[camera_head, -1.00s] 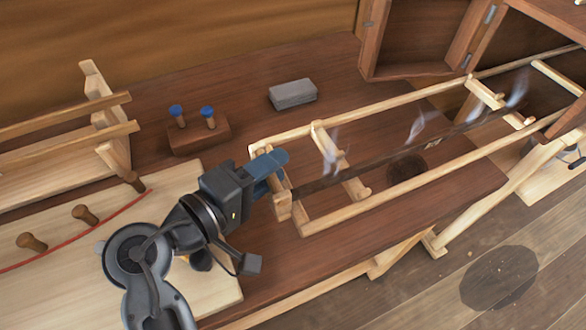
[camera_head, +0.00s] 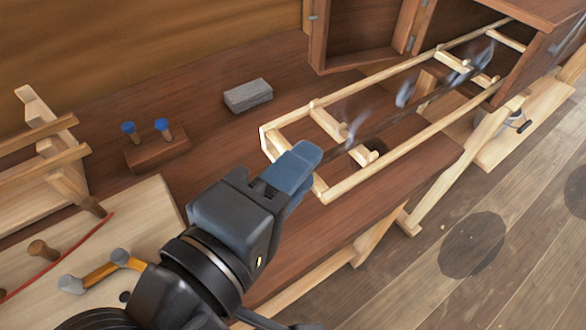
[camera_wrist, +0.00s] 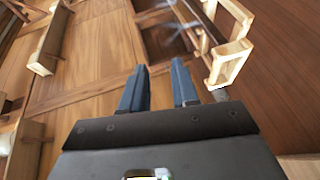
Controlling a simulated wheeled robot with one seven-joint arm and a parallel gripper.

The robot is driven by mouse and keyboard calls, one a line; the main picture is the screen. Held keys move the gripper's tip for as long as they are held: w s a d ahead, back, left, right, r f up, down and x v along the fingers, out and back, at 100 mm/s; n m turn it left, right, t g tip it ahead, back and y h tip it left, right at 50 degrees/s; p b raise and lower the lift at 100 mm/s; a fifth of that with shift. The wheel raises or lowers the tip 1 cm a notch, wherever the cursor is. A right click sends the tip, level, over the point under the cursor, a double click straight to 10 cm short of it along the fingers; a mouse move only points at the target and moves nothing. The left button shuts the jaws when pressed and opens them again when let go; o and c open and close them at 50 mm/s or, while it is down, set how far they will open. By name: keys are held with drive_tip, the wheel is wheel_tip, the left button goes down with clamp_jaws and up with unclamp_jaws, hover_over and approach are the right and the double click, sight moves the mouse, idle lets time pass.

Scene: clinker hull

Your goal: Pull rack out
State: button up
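The rack (camera_head: 400,148) is a long pale wooden frame with cross bars. It reaches from the dark wooden box (camera_head: 548,60) at upper right out over the bench, with a dark, steaming plank (camera_head: 408,118) lying along it. My gripper (camera_head: 300,160) is at the rack's near end and hides part of it in the head view. In the wrist view my gripper (camera_wrist: 160,70) has its two blue fingers apart with nothing between them. The rack's end (camera_wrist: 232,47) shows there just right of the fingers, apart from them.
A grey block (camera_head: 248,96) and a wooden holder (camera_head: 160,153) with two blue-topped pegs sit on the bench behind. A pale board (camera_head: 110,240) with pegs lies at left. The box door (camera_head: 360,40) stands open. Bench space around the grey block is clear.

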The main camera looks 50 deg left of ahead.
drive_tip(key=shift+f, duration=0.15)
drive_tip(key=b, duration=0.6)
approach(284, 146)
drive_tip(key=w+f, duration=0.1)
drive_tip(key=w, duration=0.1)
drive_tip(key=shift+a+x, duration=0.15)
drive_tip(key=shift+x, duration=1.9)
drive_tip(key=shift+a+x, duration=0.15)
drive_tip(key=shift+x, duration=1.9)
drive_tip(key=shift+s+f, duration=0.1)
drive_tip(key=shift+s, duration=0.05)
clamp_jaws()
